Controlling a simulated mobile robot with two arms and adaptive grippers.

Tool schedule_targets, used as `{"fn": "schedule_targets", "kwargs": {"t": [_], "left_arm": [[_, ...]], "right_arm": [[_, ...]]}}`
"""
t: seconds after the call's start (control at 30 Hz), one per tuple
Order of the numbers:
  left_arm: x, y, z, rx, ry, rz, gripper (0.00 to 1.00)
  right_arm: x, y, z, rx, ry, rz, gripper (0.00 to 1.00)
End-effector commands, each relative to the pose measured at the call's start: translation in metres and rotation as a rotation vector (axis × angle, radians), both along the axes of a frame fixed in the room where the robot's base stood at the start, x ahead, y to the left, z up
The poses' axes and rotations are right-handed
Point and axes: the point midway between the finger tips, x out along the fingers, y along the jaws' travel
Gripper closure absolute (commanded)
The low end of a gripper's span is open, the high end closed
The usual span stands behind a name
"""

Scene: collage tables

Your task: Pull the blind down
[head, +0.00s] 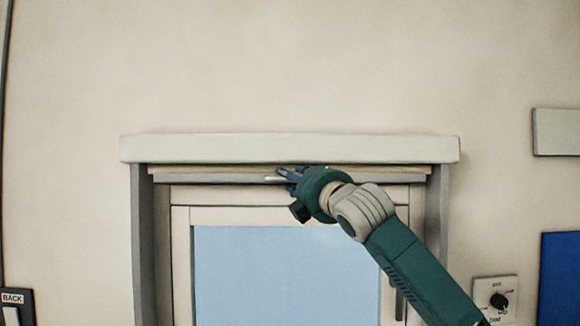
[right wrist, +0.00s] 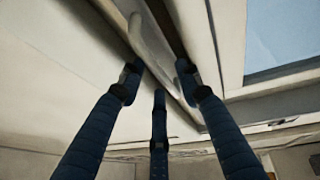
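The blind is rolled up at the top of the window; its pale lower edge (head: 215,171) shows as a narrow strip under the white head box (head: 290,148). A small pale tab (head: 273,179), perhaps its pull, shows at the tips of my right gripper (head: 288,176). In the right wrist view, my right gripper (right wrist: 158,82) has its blue fingers spread apart, with a grey bar (right wrist: 152,48) beyond and between them. I cannot tell whether the fingers touch it. My left gripper is in neither view.
The window pane (head: 275,270) is uncovered below the blind, set in a pale frame with grey side posts (head: 146,250). A wall dial (head: 498,300) and a blue panel (head: 560,280) are at right.

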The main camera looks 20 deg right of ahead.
Motion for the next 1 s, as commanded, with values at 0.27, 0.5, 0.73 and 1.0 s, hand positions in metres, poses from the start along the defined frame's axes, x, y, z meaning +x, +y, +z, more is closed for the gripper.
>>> {"fn": "schedule_targets", "kwargs": {"t": [0.27, 0.5, 0.73, 1.0], "left_arm": [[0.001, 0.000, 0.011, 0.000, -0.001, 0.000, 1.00], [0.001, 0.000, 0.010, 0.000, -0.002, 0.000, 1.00], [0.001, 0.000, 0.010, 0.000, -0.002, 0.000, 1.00], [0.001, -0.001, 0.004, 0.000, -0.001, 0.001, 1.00]], "right_arm": [[0.017, 0.002, 0.003, -0.001, 0.000, -0.001, 0.66], [0.017, 0.002, 0.002, -0.001, -0.001, -0.001, 0.72], [0.017, 0.002, 0.002, -0.001, 0.000, -0.001, 1.00], [0.014, 0.001, -0.005, -0.001, 0.000, -0.001, 1.00]]}}
